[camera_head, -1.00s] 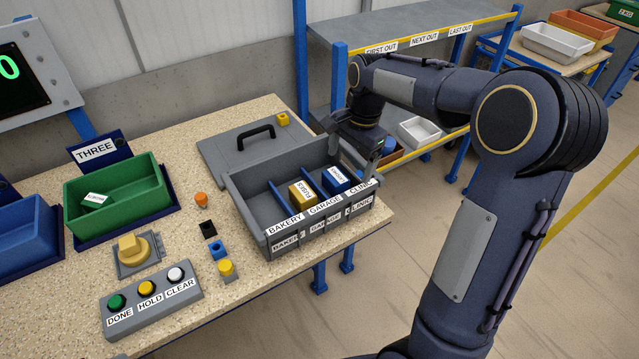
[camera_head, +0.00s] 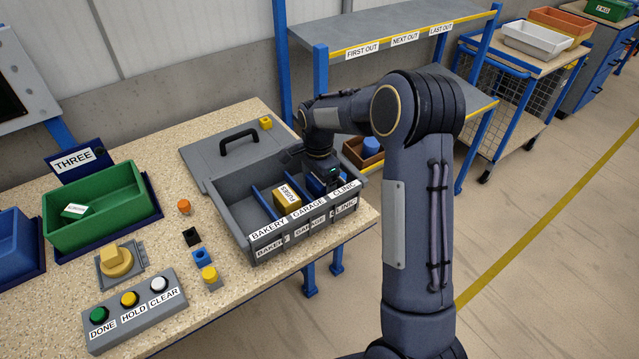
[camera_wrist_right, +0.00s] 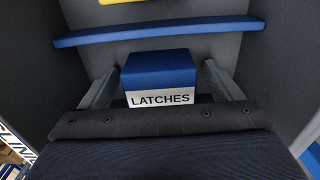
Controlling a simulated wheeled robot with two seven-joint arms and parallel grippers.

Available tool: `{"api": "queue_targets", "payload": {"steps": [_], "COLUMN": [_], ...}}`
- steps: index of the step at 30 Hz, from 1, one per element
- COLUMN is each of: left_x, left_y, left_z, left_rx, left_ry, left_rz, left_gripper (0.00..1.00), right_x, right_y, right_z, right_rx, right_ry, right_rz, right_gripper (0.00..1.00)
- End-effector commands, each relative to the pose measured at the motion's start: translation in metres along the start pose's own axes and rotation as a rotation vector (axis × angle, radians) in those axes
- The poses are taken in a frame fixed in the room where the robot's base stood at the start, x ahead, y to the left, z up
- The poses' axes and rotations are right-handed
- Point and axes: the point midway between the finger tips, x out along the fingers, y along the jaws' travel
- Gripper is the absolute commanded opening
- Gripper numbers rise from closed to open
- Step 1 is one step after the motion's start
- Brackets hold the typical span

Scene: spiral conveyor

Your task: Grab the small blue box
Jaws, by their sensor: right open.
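The small blue box (camera_wrist_right: 158,70) has a white label reading LATCHES. It sits in the CLINIC compartment of the grey divided tray (camera_head: 233,206), at the tray's right end. In the head view the box (camera_head: 314,187) is mostly hidden by my right gripper (camera_head: 322,180), which points down into that compartment. In the wrist view my right gripper (camera_wrist_right: 160,83) is open, with one finger on each side of the box. I cannot tell whether the fingers touch it. My left gripper is not in view.
A yellow FUSES box (camera_head: 286,197) stands in the GARAGE compartment, beyond a blue divider (camera_wrist_right: 160,32). The BAKERY compartment is empty. A grey lid with a black handle (camera_head: 238,142) lies behind the tray. Small coloured blocks and a button panel (camera_head: 135,309) are to the left.

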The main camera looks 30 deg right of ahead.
Motion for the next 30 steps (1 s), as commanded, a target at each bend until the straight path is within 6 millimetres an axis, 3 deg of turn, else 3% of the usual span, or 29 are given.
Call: {"api": "queue_targets", "payload": {"steps": [8,19,30], "left_x": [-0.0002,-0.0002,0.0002], "left_y": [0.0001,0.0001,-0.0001], "left_z": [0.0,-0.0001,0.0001], "left_rx": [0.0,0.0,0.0], "left_ry": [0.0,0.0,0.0], "left_rz": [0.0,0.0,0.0], "left_gripper": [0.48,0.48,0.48], "right_x": [0.0035,0.0032,-0.0021], "right_y": [-0.0001,-0.0001,-0.0005], "right_z": [0.0,0.0,0.0], "right_rx": [0.0,0.0,0.0], "right_ry": [0.0,0.0,0.0], "right_rz": [-0.002,-0.001,-0.003], "right_gripper": [0.85,0.37,0.36]}}
